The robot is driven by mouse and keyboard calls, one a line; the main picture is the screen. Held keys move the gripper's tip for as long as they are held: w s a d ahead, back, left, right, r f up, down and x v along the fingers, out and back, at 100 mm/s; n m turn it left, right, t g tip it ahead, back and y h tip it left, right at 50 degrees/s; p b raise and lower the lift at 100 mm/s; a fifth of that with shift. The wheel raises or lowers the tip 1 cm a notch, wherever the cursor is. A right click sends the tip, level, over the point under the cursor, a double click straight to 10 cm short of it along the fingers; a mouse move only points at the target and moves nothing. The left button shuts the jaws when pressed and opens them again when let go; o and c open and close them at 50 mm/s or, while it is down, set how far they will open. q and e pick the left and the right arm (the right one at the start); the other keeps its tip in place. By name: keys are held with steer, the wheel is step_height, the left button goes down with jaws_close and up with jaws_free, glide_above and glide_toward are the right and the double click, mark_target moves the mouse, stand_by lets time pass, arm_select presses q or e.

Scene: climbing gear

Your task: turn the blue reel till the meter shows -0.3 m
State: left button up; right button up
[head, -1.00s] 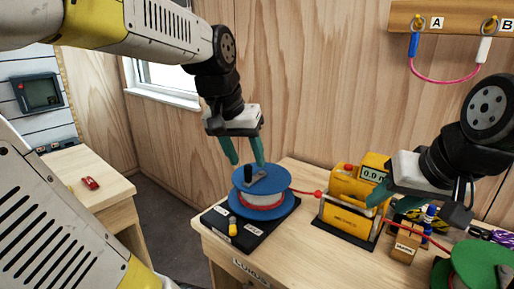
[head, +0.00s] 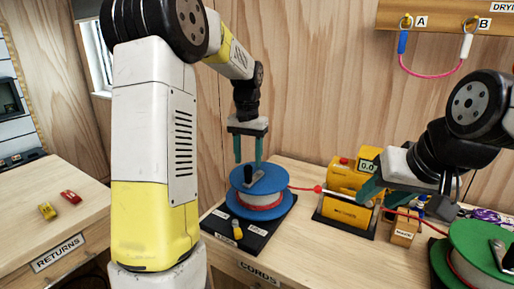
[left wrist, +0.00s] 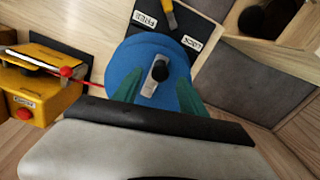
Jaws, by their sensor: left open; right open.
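The blue reel (head: 262,184) stands on a black base plate (head: 228,222) at the near left of the bench, with a black crank knob (head: 249,168) on top and red cord wound on it. My left gripper (head: 251,160) is open above the reel. In the left wrist view its green fingers (left wrist: 158,90) point at the reel (left wrist: 130,62), one on each side of the crank, apart from the knob (left wrist: 160,72). The yellow meter (head: 369,167) is partly hidden by my right gripper; its display starts with 0.0. My right gripper (head: 375,195) is open beside the meter.
A red cord (head: 305,189) with a red knot runs from the reel to the meter. A yellow lever (head: 237,231) sits between the FREE and LOCK labels. A green reel (head: 478,250) stands at the right. A RETURNS table (head: 95,200) with small carabiners is at the left.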

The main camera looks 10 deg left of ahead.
mark_target(248, 166)
arm_select(q)
steer(key=shift+f, duration=2)
jaws_close()
steer(key=shift+s+d, duration=0.2)
steer(key=shift+d, duration=0.7)
steer(key=d, duration=0.2)
steer(key=w+d, duration=0.1)
steer(key=d, duration=0.1)
steer(key=shift+d, duration=0.2)
steer(key=shift+w+d, duration=0.7)
steer(key=shift+d, duration=0.1)
